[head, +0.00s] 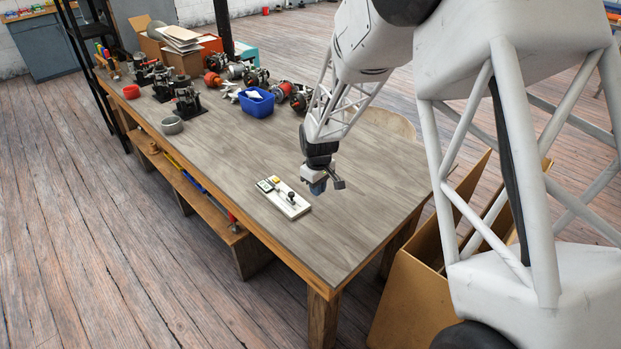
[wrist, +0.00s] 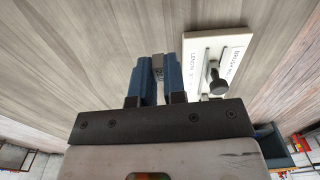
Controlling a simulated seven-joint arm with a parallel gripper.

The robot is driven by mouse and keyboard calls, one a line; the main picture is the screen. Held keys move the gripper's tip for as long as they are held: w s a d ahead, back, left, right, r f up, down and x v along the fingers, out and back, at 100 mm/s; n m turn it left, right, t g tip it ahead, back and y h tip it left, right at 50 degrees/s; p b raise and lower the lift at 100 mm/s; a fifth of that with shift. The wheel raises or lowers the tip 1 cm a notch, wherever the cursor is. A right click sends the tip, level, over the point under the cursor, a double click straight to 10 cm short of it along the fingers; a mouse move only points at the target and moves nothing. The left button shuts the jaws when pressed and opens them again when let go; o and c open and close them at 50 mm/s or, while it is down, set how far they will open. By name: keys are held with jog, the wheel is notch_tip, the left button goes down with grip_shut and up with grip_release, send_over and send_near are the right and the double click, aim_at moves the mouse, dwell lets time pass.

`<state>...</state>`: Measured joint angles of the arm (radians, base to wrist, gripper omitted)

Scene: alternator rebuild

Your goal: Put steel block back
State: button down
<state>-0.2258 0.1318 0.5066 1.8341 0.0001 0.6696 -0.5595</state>
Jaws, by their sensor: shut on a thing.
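My gripper (head: 318,187) is above the table, just right of a white board, in the head view. In the wrist view its two blue fingers (wrist: 156,78) are shut on a small grey steel block (wrist: 158,63), which shows between the fingertips. The block cannot be made out in the head view. The white board (head: 296,210) lies flat on the table with a dark-knobbed part and small items on it. In the wrist view the board (wrist: 232,42) is right of the fingers, with printed labels and the dark knob (wrist: 218,86). The block is apart from the board.
The wooden table (head: 240,150) is bare around the board. An open cardboard box (head: 415,300) stands on the floor by the table's right end.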

jog(key=w, duration=0.3)
jog(key=w+a, duration=0.1)
jog(key=w, duration=0.2)
jog(key=w+a+f, duration=0.1)
jog(key=w, duration=0.2)
jog(key=shift+w+a, duration=0.1)
jog(key=shift+w, duration=0.3)
jog(key=shift+f, duration=1.75)
jog(key=shift+f, duration=0.15)
jog(key=c, duration=1.2)
grip_release()
jog(key=shift+r, duration=0.2)
